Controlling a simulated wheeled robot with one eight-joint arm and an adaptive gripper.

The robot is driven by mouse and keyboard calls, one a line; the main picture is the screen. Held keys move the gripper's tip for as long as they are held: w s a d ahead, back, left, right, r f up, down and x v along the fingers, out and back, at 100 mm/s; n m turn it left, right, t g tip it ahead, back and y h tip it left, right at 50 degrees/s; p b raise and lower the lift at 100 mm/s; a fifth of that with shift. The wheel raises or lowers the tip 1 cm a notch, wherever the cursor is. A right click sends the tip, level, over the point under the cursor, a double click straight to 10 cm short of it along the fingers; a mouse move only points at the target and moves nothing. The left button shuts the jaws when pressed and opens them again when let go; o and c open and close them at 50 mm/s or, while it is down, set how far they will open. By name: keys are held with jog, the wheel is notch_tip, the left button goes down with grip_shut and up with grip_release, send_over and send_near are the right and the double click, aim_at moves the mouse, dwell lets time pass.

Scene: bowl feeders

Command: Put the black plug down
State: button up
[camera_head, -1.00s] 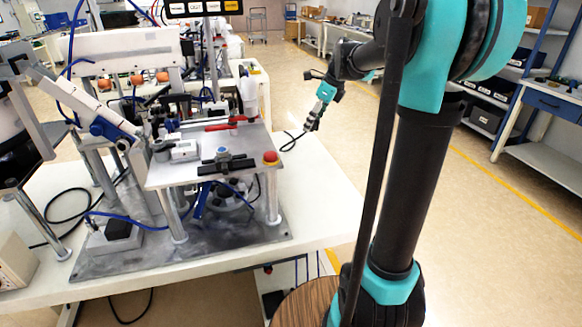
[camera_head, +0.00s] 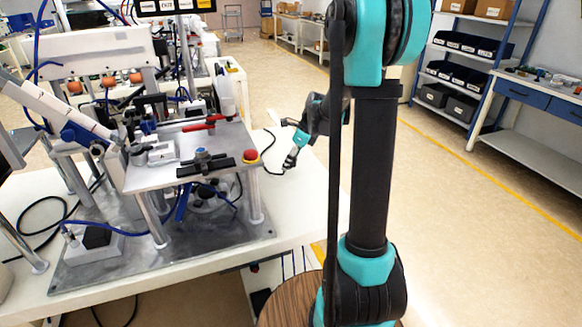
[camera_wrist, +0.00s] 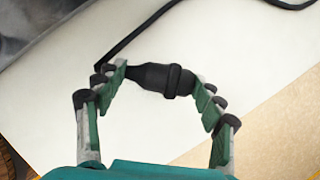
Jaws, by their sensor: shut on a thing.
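The black plug (camera_wrist: 160,79) lies sideways between the fingertips of my gripper (camera_wrist: 163,81) in the wrist view, with a finger at each end. The gripper is shut on it. A black cable runs from the plug's left end up and to the right. In the head view my gripper (camera_head: 290,160) is low over the right part of the white table (camera_head: 290,205). The plug is too small to make out there. Whether it touches the tabletop cannot be told.
A machine on a metal plate (camera_head: 245,227) fills the table's left and middle. A red button (camera_head: 250,156) sits on its raised platform's right corner. The white tabletop right of it is clear except for the cable (camera_head: 270,160). Blue-framed shelves (camera_head: 465,65) stand at the right.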

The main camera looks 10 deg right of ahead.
aim_at(293, 162)
jog(key=shift+f, duration=1.55)
jog(key=o, duration=1.3)
jog(key=shift+f, duration=0.1)
